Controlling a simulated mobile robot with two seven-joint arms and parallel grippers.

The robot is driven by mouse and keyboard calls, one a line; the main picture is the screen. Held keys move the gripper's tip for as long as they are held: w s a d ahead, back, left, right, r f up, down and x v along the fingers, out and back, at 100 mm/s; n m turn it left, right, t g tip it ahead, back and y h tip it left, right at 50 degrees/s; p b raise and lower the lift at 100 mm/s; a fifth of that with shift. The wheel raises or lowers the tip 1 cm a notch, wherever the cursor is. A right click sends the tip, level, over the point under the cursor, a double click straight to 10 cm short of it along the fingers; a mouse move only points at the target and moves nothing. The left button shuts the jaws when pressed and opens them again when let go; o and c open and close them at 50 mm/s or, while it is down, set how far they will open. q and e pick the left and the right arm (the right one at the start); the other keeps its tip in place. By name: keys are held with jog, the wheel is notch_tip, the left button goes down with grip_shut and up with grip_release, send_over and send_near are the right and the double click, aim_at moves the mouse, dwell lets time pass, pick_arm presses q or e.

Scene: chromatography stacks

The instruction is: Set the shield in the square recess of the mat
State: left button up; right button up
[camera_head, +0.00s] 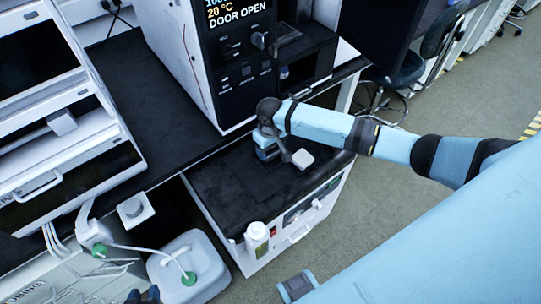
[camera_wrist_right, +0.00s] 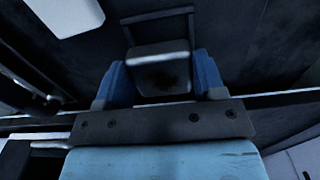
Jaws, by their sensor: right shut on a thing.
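My right gripper (camera_head: 266,155) is low over the dark top of the low cabinet. A thin dark square outline (camera_wrist_right: 190,22) shows just beyond the piece, possibly the recess edge. The mat (camera_head: 252,186) is dark on dark, so its recess is hard to make out. Whether the piece touches the mat I cannot tell. My left gripper (camera_head: 142,296) shows only as dark blue tips at the bottom edge.
A white bottle (camera_head: 257,236) stands at the cabinet's front corner. The instrument tower (camera_head: 212,62) rises close behind the right gripper. A white jug (camera_head: 190,262) with tubing stands at lower left.

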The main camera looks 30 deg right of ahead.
aim_at(270, 156)
notch_tip(270, 156, down, 4)
jog(key=shift+r, duration=0.15)
jog(key=o, duration=1.1)
jog(key=shift+f, duration=0.2)
jog(key=shift+c, duration=0.2)
